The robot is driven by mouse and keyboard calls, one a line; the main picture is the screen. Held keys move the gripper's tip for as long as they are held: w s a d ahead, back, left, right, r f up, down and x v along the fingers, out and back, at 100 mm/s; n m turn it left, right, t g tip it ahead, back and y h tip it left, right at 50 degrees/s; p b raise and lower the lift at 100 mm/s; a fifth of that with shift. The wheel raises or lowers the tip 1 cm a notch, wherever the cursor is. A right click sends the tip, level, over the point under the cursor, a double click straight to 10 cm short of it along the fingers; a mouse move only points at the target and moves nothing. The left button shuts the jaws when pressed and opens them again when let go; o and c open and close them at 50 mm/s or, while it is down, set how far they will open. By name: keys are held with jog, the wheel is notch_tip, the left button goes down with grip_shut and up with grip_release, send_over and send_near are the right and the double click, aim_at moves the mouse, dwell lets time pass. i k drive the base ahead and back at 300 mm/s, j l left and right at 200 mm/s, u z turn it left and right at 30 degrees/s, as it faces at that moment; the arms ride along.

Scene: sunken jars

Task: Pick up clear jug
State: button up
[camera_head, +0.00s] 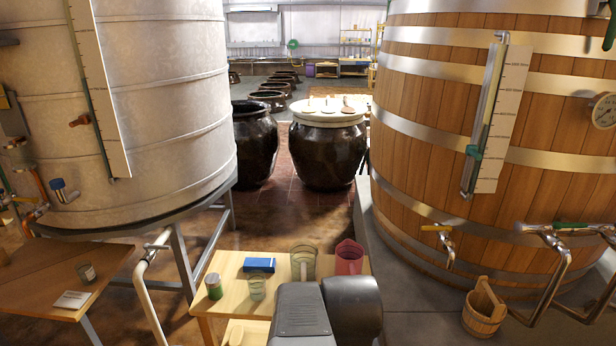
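The clear jug (303,259) stands upright on a light wooden table (229,266) at the bottom centre of the head view. It looks see-through with a faint green-yellow tint. A red jug (348,257) stands close to its right. My dark grey arm rises from the bottom edge just in front of the clear jug and partly hides the table. My gripper's fingers do not show.
On the same table are a blue box (259,265), a clear cup (257,287) and a green can (213,286). A wooden bucket (484,311) stands right. A large metal tank (170,100) and wooden vat (440,120) flank the aisle, with dark jars (328,155) behind.

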aim_at(303, 255)
jog(key=i+u, duration=0.2)
jog(key=i, duration=0.35)
jog(key=i+l+u, duration=0.2)
jog(key=i, duration=0.4)
jog(key=j, duration=0.1)
